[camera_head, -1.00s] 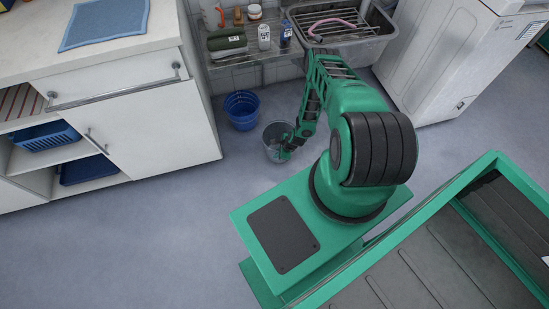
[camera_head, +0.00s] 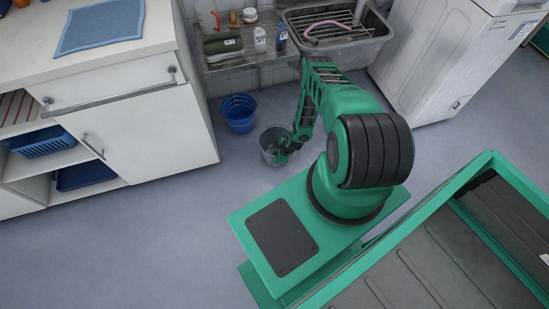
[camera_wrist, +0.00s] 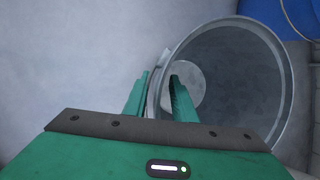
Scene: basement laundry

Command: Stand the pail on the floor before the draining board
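The pail (camera_head: 271,137) is a grey metal bucket in front of the shelf of bottles, to the right of the blue bucket. In the wrist view the pail (camera_wrist: 240,80) shows its round mouth and grey inside. My gripper (camera_head: 283,153) is at the pail's near right side in the head view. In the wrist view my gripper (camera_wrist: 160,76) has one finger inside the pail and one outside, close together, shut on its wall. The draining board (camera_head: 250,60) appears to be the shelf left of the sink. Whether the pail's base touches the floor cannot be told.
A blue bucket (camera_head: 239,113) stands on the floor close to the pail. A white cabinet (camera_head: 150,135) is at the left, a grey sink (camera_head: 340,48) behind, and a white washing machine (camera_head: 435,60) at the right. The floor (camera_head: 130,240) front left is clear.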

